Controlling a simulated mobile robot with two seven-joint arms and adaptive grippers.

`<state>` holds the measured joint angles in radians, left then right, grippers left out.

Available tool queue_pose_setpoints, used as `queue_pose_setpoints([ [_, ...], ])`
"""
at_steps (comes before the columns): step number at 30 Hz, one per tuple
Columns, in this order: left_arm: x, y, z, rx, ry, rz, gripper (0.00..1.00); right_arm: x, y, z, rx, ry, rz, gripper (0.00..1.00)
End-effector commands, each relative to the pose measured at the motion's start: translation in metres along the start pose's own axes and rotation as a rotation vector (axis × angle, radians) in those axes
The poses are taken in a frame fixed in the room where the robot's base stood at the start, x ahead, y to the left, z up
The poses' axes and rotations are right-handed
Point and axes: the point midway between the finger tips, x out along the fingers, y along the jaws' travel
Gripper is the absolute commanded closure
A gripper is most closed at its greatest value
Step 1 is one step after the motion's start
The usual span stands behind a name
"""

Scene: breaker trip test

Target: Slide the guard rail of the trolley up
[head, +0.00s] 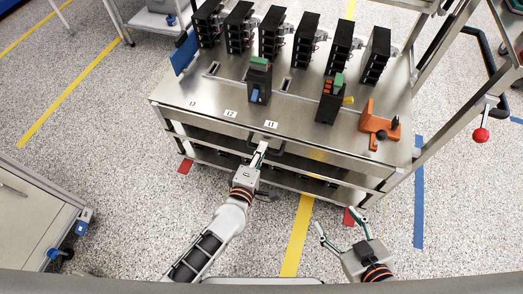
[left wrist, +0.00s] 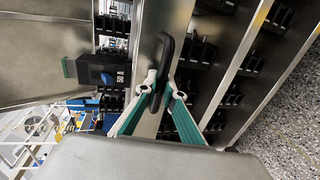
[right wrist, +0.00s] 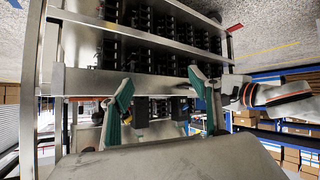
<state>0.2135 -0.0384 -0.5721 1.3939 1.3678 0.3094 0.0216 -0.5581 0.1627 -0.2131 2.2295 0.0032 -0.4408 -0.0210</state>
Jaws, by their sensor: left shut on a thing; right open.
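The steel trolley (head: 200,108) stands in front of me, with shelves under its top. A black bar handle (left wrist: 164,62) sits on the steel strip (left wrist: 153,22) along the trolley's front, which looks like the guard rail. My left gripper (head: 260,150) is shut on this handle; in the left wrist view its fingertips (left wrist: 161,82) close around the bar. The handle's lower part is partly hidden by the fingers. My right gripper (head: 341,222) is open and empty, low in front of the trolley's right end; its spread fingers (right wrist: 160,80) show in the right wrist view.
Several black breaker units (head: 270,32) stand along the back of the top. Two more units, one of them a breaker (head: 258,80), and an orange fixture (head: 372,126) stand nearer. A red ball knob (head: 481,135) hangs at right. A cabinet (head: 35,215) is at lower left.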

Motion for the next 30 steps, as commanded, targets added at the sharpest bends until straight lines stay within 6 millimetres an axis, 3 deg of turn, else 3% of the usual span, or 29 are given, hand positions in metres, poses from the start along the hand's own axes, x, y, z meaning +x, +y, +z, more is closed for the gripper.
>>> queue_pose_setpoints([
  [1,0.0,0.017,-0.001,0.005,0.0,0.014,1.0,-0.002,0.006,-0.016,-0.006,0.024,0.01,0.38],
  [2,0.0,0.023,-0.001,0.006,0.0,0.017,1.0,-0.003,0.007,-0.016,-0.006,0.023,0.013,0.38],
  [4,-0.001,0.035,-0.001,0.007,0.001,0.021,1.0,-0.007,0.007,0.001,-0.001,-0.013,0.016,0.38],
  [12,-0.008,0.063,-0.001,0.005,0.001,0.019,1.0,-0.015,0.011,-0.002,0.006,-0.027,0.026,0.38],
  [28,-0.012,0.065,0.0,-0.001,0.0,0.01,1.0,-0.018,0.01,0.003,0.014,-0.04,0.024,0.38],
  [30,-0.011,0.066,0.0,-0.001,0.0,0.01,0.76,-0.018,0.01,0.003,0.014,-0.04,0.025,0.38],
])
